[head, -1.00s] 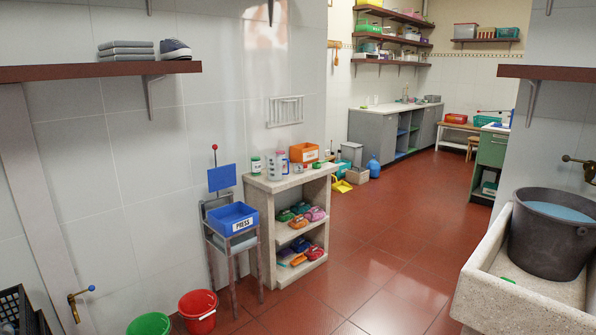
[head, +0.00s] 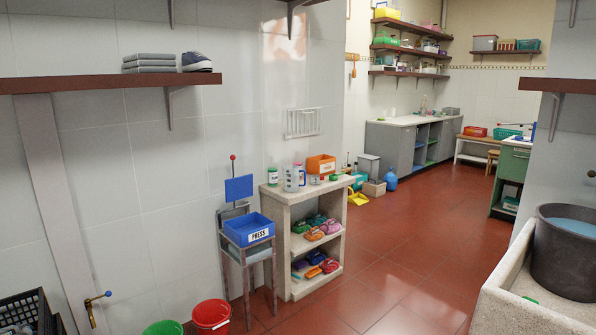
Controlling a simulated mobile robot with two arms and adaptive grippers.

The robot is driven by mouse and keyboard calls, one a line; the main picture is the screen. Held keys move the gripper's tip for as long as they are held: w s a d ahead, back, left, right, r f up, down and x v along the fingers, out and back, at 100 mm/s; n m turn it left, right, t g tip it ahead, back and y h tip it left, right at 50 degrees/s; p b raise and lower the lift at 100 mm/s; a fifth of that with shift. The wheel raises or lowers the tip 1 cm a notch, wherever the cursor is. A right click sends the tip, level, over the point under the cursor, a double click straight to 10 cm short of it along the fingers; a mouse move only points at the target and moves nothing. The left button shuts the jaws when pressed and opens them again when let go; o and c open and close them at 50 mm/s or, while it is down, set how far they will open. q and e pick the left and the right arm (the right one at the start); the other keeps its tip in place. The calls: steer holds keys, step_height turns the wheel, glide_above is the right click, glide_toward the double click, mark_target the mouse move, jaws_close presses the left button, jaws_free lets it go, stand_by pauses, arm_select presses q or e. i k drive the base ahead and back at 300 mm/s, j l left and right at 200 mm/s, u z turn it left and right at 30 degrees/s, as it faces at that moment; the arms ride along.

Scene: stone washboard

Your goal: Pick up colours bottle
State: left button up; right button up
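Several small containers stand on top of the stone shelf unit (head: 292,232) in the middle of the head view. One is a white bottle with a green cap and label (head: 273,176) at the left end. A clear grey jug (head: 290,180) is right of it. A white and blue bottle with a red top (head: 300,173) stands partly behind the jug. The labels are too small to read, so I cannot tell which is the colours bottle. Neither of my grippers is in view.
An orange bin (head: 321,165) is behind the bottles. A blue PRESS tray (head: 247,229) on a stand is left of the unit. A red bucket (head: 211,315) and a green bucket (head: 163,328) are in front. The stone basin (head: 500,300) is at right. Red floor between is clear.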

mark_target(297, 161)
steer(key=i+z, duration=0.35)
steer(key=i, duration=2.85)
